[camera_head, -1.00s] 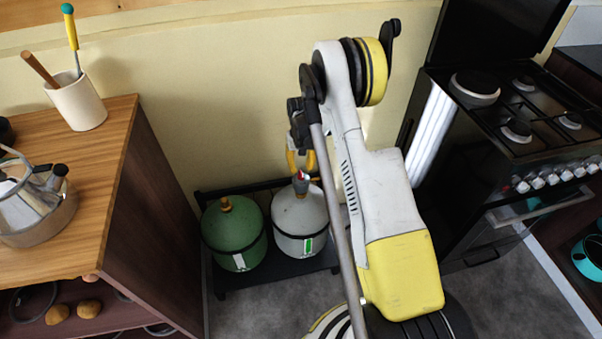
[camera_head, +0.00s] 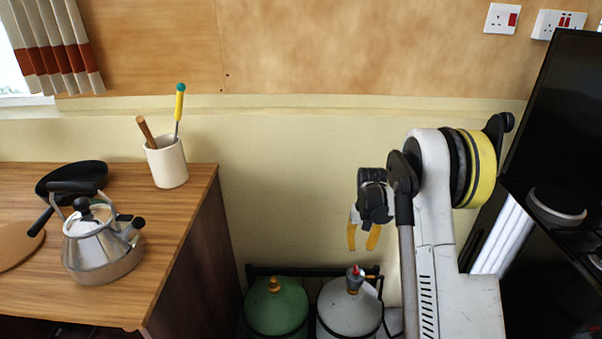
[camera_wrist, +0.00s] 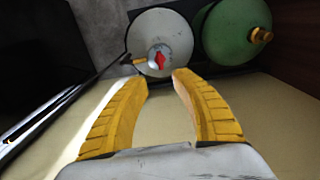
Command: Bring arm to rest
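My gripper (camera_head: 363,238) hangs from my raised arm, its yellow fingers pointing down above the gas bottles. In the wrist view my gripper (camera_wrist: 160,80) has its two yellow fingers apart with nothing between them. Beyond the fingertips is the white gas bottle (camera_wrist: 143,30), with a red piece on its valve. The white gas bottle (camera_head: 340,309) stands under my gripper in the head view, with a gap between them. The green gas bottle (camera_head: 276,312) stands left of it.
A wooden counter (camera_head: 190,205) on the left holds a kettle (camera_head: 97,250), a utensil pot (camera_head: 167,162) and a dark pan (camera_head: 72,176). A black stove (camera_head: 560,230) with a raised lid stands close on the right. A plain wall (camera_head: 290,180) is behind my gripper.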

